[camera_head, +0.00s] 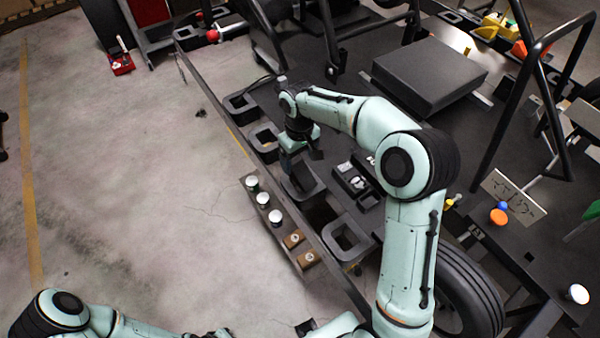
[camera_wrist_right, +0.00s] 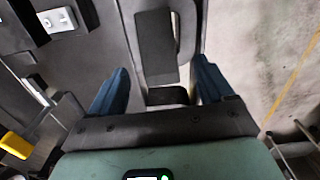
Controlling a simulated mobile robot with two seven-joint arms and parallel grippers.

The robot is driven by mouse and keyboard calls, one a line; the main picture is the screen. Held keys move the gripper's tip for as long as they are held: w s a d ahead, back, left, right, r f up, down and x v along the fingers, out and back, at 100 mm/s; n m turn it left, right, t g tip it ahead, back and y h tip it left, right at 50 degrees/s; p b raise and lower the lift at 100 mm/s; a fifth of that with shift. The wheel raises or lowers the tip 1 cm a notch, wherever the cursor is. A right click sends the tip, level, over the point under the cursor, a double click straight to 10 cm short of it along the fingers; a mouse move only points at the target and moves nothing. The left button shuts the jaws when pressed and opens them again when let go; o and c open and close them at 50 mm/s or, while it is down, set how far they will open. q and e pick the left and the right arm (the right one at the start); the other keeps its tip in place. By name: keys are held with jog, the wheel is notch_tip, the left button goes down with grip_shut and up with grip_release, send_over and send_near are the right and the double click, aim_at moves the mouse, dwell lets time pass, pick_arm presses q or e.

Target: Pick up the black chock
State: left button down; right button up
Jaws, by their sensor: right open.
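A black chock (camera_head: 302,188) lies on the dark kart stand, below my right gripper (camera_head: 300,158). In the right wrist view a dark block with a paler, open frame-like edge, probably this chock (camera_wrist_right: 155,45), lies ahead of and between the fingers. My right gripper (camera_wrist_right: 162,88) is open, its two blue fingers wide apart with nothing gripped. In the head view the wrist hides part of the chock. My left arm runs along the bottom edge of the head view; its gripper is cut off or unclear there.
Similar black hollow blocks lie along the stand's edge: one at the back (camera_head: 240,104), one behind my gripper (camera_head: 263,139), one in front (camera_head: 348,238). A narrow tray (camera_head: 286,238) holds white-topped cups and brown blocks. A black case (camera_head: 352,180) lies right of the chock.

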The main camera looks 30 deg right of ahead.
aim_at(300, 168)
jog(key=shift+w+f, duration=0.1)
jog(key=shift+f, duration=0.5)
notch_tip(300, 168, down, 5)
jog(key=shift+d, duration=0.1)
jog(key=c, duration=1.1)
